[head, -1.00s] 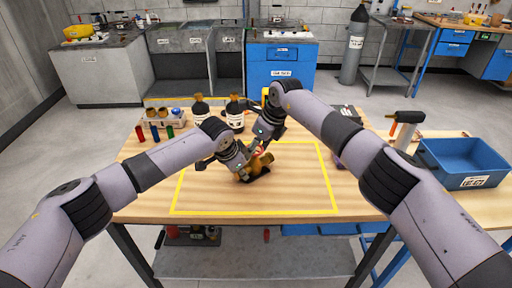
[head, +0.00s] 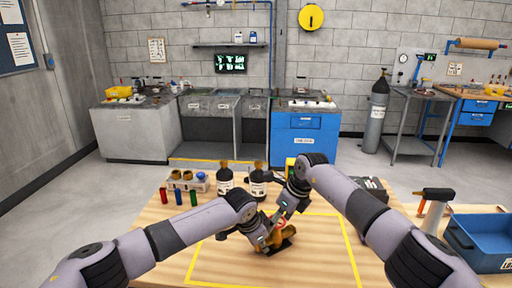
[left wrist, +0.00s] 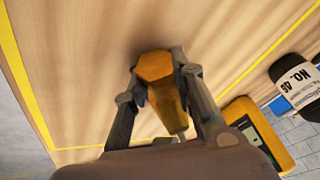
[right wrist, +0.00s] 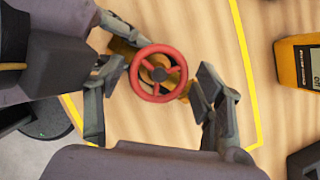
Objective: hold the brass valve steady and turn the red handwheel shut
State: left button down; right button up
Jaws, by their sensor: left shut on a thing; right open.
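The brass valve (head: 279,240) lies on the wooden table inside the yellow outline. In the left wrist view its brass body (left wrist: 160,85) sits between the fingers of my left gripper (left wrist: 163,90), which is shut on it. The red handwheel (right wrist: 158,73) faces the right wrist camera on top of the valve. My right gripper (right wrist: 155,95) is open, with one finger on each side of the handwheel and gaps visible. In the head view the right gripper (head: 284,212) is above the valve, and the handwheel is mostly hidden there.
Two dark bottles (head: 258,186) and a rack with small parts (head: 188,181) stand at the back of the table. A yellow meter (right wrist: 301,65) lies near the right gripper. A blue bin (head: 480,240) stands at the right. The table inside the yellow outline is otherwise clear.

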jog(key=shift+n+g+y, duration=0.4)
jog(key=shift+n, duration=0.9)
jog(key=v, duration=1.2)
jog(key=s+a+r+m+y, duration=0.2)
jog(key=a+r+m+y, duration=0.55)
jog(key=a, duration=0.65)
notch_tip(320, 180, up, 10)
jog(key=w+d+m+t+y, duration=0.1)
jog(key=w+m+t+y, duration=0.1)
jog(key=m+t+y, duration=0.3)
jog(key=shift+w+r+m+t+y, duration=0.35)
jog(key=shift+m+y, duration=1.9)
jog(key=shift+m, duration=1.4)
jog(key=shift+d+f, duration=0.1)
